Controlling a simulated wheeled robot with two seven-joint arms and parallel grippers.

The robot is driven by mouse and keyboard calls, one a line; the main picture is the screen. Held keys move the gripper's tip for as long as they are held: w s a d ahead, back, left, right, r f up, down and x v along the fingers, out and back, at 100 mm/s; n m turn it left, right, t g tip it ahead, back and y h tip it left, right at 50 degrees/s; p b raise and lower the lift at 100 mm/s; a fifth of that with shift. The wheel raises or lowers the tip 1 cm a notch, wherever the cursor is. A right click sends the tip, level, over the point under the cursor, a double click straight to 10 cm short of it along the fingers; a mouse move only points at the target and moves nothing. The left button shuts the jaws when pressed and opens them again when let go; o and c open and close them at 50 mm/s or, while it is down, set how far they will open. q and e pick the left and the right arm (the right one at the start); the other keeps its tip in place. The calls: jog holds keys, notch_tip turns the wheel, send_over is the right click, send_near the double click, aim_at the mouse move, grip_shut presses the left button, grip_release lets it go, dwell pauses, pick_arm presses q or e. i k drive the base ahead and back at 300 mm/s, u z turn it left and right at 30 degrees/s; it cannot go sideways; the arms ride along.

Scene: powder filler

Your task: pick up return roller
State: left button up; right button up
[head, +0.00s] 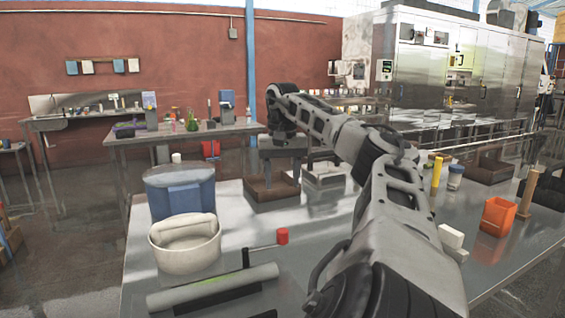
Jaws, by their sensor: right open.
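A long pale grey-green cylinder, which looks like the return roller (212,288), lies at the near left of the steel table, over a dark flat piece. My right arm comes in from the bottom right, reaches far forward and bends down at its far end. My right gripper (282,170) appears to hang there, small and dark, open and empty above a brown tray (272,193). It is well beyond the roller and apart from it. My left gripper is not in view.
A cream tub (186,243) and a blue bin (180,192) stand behind the roller. A red-knobbed crank (282,236) rises just behind it. An orange box (497,216), a yellow cylinder (437,171) and a white block (452,236) stand right of my arm.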

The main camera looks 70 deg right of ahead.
aim_at(157, 302)
jog(key=k, duration=1.55)
